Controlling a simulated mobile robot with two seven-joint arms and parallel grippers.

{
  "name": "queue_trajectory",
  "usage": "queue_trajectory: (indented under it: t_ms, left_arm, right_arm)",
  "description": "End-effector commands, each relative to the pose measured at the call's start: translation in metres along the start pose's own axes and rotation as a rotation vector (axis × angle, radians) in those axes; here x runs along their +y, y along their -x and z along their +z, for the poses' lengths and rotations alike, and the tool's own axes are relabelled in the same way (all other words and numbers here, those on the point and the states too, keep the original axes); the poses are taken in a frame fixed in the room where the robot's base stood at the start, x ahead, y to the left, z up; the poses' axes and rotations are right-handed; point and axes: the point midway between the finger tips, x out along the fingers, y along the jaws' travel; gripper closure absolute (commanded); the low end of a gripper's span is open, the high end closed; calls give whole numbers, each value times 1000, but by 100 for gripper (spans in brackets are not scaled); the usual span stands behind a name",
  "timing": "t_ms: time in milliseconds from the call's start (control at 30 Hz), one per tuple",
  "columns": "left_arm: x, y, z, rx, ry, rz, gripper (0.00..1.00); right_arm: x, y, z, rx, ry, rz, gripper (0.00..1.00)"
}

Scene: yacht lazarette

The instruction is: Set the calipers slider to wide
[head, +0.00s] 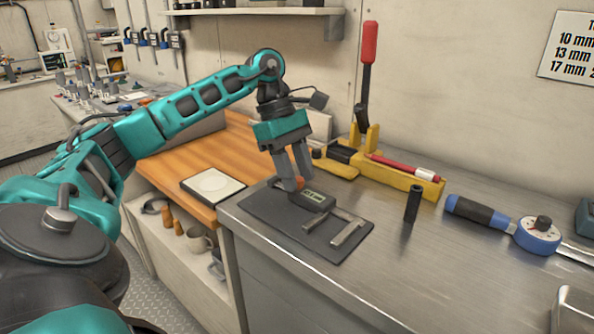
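The calipers (313,199) lie on a dark flat mat (272,222) near the corner of the metal bench. They have a dark body with a small greenish display and pale metal jaws (347,233) towards the front right, with a gap between the jaws. A small orange part (299,183) shows at the far left end of the body. My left gripper (292,186) points down there, its fingertips at the orange part and partly hiding it. I cannot tell whether the fingers grip it. My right gripper is not in view.
A dark upright cylinder (413,203) stands right of the mat. Behind is a yellow fixture (402,183) with a red-handled lever (369,45). A blue-handled torque wrench (480,212) lies at right. A white pad (213,185) lies left. The bench front is clear.

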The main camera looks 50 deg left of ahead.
Motion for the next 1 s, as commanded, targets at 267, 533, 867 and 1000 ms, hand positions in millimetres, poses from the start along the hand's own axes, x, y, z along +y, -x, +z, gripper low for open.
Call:
queue_trajectory:
  t_ms: [267, 533, 867, 1000]
  left_arm:
    - [0, 0, 0, 0, -1, 0, 52]
    - [1, 31, 2, -1, -1, 5, 52]
    - [1, 103, 2, -2, -1, 4, 52]
    - [0, 123, 2, 0, 1, 1, 52]
  right_arm:
    - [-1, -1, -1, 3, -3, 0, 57]
    - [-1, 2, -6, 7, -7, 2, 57]
    - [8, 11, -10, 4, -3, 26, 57]
    - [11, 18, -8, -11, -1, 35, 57]
